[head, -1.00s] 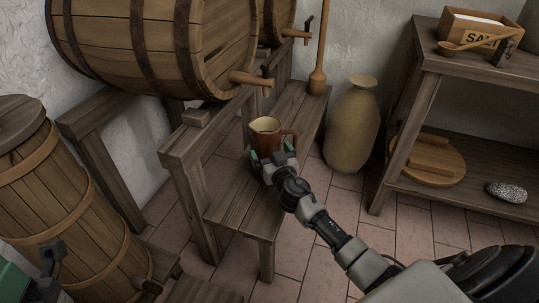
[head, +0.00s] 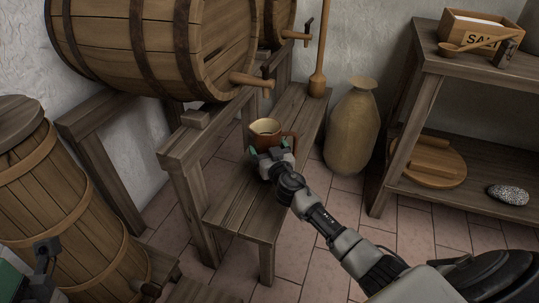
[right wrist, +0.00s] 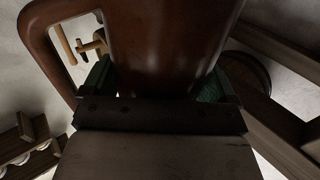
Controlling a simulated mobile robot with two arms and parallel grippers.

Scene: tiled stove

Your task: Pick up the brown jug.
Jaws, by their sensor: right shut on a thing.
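The brown jug (head: 266,139) has a pale inside, a spout toward the left and a handle on the right. It is upright at the wooden bench (head: 237,211) below the barrels; I cannot tell if its base touches the bench. My right gripper (head: 268,153) is shut on the jug's near side and hides its lower part. In the right wrist view the jug's body (right wrist: 165,45) fills the space between the green fingertips (right wrist: 158,88), with its handle at the left. Part of my left arm shows at the lower left edge of the head view; its jaws cannot be made out.
A large barrel (head: 150,45) with a wooden tap (head: 252,80) lies above and behind the jug. A tan vase (head: 352,130) stands on the tiles to the right. Shelves (head: 440,70) with a salt box are farther right. The bench's near end is clear.

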